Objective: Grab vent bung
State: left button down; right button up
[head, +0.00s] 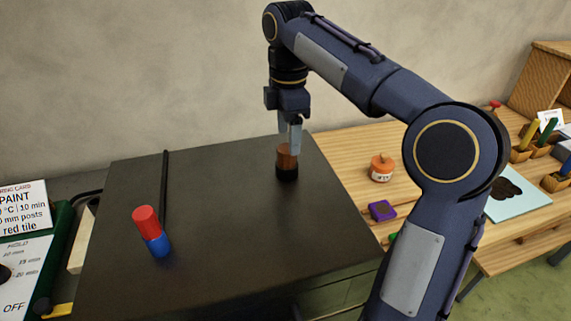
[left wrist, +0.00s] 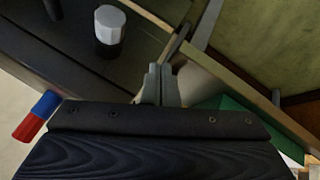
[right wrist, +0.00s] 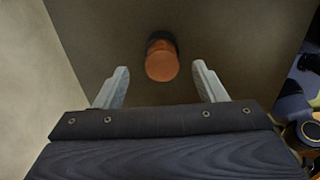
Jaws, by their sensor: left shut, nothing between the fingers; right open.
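A copper-brown cylinder with a black lower part, taken as the vent bung (head: 287,163), stands upright on the dark flat top (head: 230,225) near its far right corner. In the right wrist view the bung (right wrist: 162,65) lies between and just beyond the fingertips. My right gripper (head: 290,146) is open right above the bung, its fingers pointing down; whether they touch it I cannot tell. My left gripper (left wrist: 160,70) is shut and empty in the left wrist view, and it is out of the head view.
A wooden bench (head: 345,150) at right holds an orange jar (head: 382,168) and a purple block (head: 382,210).

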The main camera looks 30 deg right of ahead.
aim_at(287, 148)
jog(key=f, duration=0.4)
jog(key=shift+a+f+b, duration=0.15)
jog(key=shift+a+b, duration=0.05)
jog(key=shift+b, duration=0.1)
jog(key=shift+s, duration=0.1)
jog(key=shift+c, duration=0.4)
jog(key=c, duration=1)
jog(key=shift+c, duration=0.2)
